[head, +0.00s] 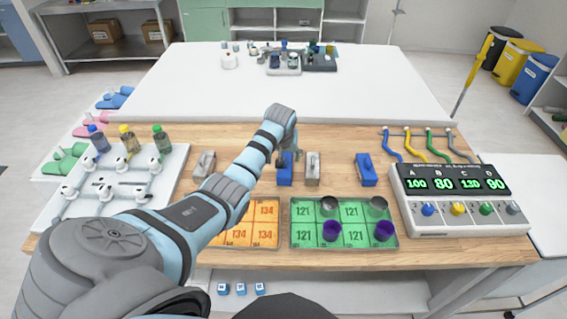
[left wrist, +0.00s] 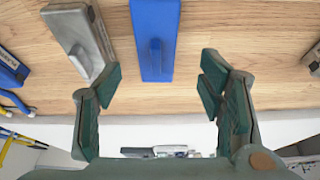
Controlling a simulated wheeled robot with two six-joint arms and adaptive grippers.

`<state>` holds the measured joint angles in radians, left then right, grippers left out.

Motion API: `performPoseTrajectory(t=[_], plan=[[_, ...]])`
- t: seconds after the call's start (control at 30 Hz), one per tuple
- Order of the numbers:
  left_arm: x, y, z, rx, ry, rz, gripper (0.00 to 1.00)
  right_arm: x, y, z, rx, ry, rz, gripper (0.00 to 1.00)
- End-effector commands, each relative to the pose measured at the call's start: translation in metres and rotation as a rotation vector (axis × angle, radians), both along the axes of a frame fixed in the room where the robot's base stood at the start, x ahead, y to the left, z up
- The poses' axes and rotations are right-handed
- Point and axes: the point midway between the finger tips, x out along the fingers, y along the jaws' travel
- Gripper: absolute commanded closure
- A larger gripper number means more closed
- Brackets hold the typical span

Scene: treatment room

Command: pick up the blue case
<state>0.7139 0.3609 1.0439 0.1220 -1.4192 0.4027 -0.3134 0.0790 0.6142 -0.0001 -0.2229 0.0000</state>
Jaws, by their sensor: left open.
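A blue case (head: 285,176) with a raised handle lies on the wooden table near the middle in the head view. It also shows in the left wrist view (left wrist: 155,22), at top centre. A second blue case (head: 366,172) lies further right; part of one shows at the left edge of the left wrist view (left wrist: 8,70). My left gripper (left wrist: 160,75) is open and empty, its fingers apart on either side of the middle case's line, not closed on it. In the head view my left wrist partly hides the area behind that case. My right gripper is not in view.
A grey case (head: 313,170) lies close beside the middle blue case; another grey case (head: 204,163) lies to the left. Green tray (head: 345,240) and orange tray (head: 262,236) lie in front. A display box (head: 450,180) stands right, a bottle rack (head: 150,195) left.

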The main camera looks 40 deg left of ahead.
Motion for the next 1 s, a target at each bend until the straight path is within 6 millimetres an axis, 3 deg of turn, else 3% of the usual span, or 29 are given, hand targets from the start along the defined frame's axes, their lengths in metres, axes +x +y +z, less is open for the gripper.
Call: performPoseTrajectory(t=[0.1,0.2,0.43,0.77,1.0], plan=[[0.003,0.004,-0.026,-0.002,0.003,0.0,0.38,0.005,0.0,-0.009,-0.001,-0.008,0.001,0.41],[0.01,0.007,-0.04,-0.002,0.001,-0.004,0.38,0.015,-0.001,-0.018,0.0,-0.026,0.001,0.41],[0.011,0.008,-0.04,0.0,0.001,-0.004,0.38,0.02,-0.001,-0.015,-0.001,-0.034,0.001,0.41],[0.01,0.007,-0.04,-0.001,0.002,-0.003,0.89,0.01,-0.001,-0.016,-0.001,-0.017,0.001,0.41],[0.01,0.007,-0.039,-0.001,0.003,-0.004,0.89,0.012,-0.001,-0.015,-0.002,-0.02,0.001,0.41]])
